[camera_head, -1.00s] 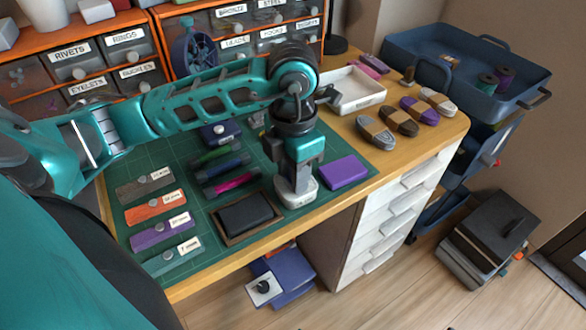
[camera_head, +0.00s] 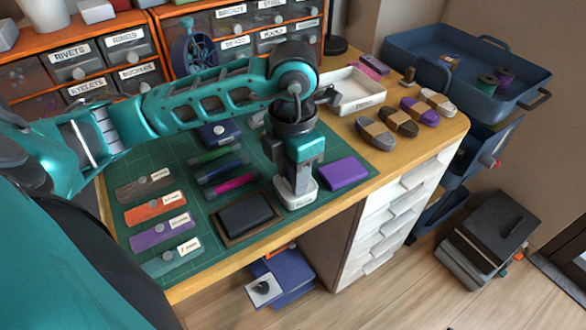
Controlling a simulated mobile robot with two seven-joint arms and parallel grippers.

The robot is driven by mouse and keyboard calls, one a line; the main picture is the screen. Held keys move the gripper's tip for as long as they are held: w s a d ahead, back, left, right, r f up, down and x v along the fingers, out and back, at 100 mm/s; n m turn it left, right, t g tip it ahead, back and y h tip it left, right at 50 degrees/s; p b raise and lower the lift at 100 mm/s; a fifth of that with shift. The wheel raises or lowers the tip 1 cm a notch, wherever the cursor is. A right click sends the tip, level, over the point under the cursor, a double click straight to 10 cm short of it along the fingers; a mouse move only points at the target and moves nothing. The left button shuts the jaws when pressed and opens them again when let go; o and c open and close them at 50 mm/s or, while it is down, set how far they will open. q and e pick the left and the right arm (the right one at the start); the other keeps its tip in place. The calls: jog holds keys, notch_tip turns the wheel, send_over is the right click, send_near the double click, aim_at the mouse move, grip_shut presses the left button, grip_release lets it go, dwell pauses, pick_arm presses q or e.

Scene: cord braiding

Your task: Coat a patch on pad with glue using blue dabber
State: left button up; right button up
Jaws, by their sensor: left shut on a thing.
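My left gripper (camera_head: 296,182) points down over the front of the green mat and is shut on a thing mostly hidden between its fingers. Just below the fingers is a small whitish labelled container (camera_head: 300,200); I cannot tell whether the held thing touches it. No blue dabber shows clearly. A black pad (camera_head: 246,213) lies in a brown frame on the mat, left of the gripper and apart from it. I cannot make out a coated patch on it. My right gripper is not in view.
A purple block (camera_head: 343,171) lies close right of the gripper. Dark blue box (camera_head: 218,132), coloured cord bundles (camera_head: 220,170) and labelled strips (camera_head: 155,208) lie left and behind. A white tray (camera_head: 352,90) and several cord hanks (camera_head: 400,121) stand right on the wooden bench (camera_head: 425,150).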

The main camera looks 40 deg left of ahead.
pick_arm(q)
jog(key=shift+r+p, duration=2.35)
jog(key=shift+r, duration=1.15)
